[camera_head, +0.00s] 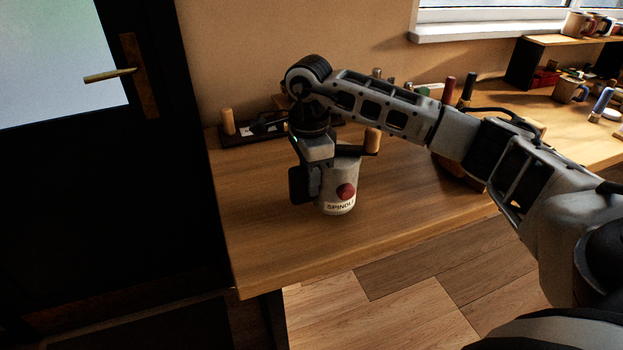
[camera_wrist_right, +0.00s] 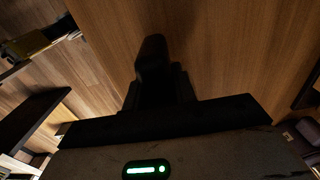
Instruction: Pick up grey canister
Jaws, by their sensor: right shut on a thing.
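The grey canister (camera_head: 341,187) is upright over the wooden table in the head view, with a red spot and a pale label band near its base. My right gripper (camera_head: 313,181) reaches down at its left side and is shut on it. I cannot tell whether its base touches the table. The gripper hides part of the canister's left side. In the right wrist view a dark finger (camera_wrist_right: 152,70) shows against wood, and the canister cannot be made out.
The table (camera_head: 265,235) has free room in front and to the left. A dark rack with a wooden peg (camera_head: 228,122) stands behind. My right arm crosses the table, partly hiding several tools. Mugs (camera_head: 570,90) stand at the far right. A dark door (camera_head: 150,180) is at left.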

